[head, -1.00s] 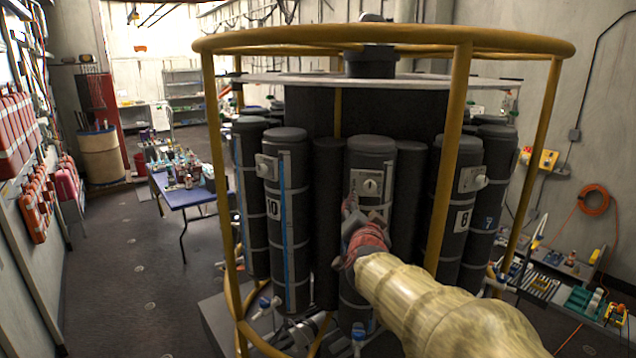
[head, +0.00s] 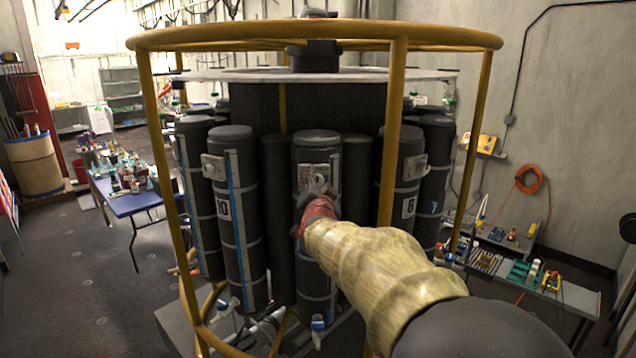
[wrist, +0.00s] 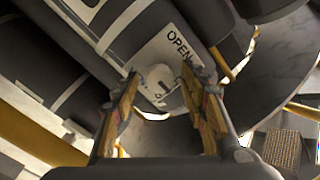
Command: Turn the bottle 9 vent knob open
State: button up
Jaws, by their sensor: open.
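The bottle between the ones marked 10 and 8 is a dark grey cylinder (head: 318,146) at the centre of the head view, its own number hidden. A light vent plate (wrist: 170,58) on it reads "OPEN" in the wrist view. A round whitish knob (wrist: 160,78) sits on that plate. My gripper (wrist: 163,88) is open, with one finger on each side of the knob in the picture; I cannot tell whether either touches it.
A yellow frame (head: 396,130) rings the rosette, with one upright just right of my gripper. Bottle 10 (head: 235,160) and bottle 8 (head: 404,165) stand on either side. A blue table (head: 132,203) is at left, a bench with tools (head: 530,275) at right.

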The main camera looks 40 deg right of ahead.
jog(key=c, duration=1.1)
grip_shut()
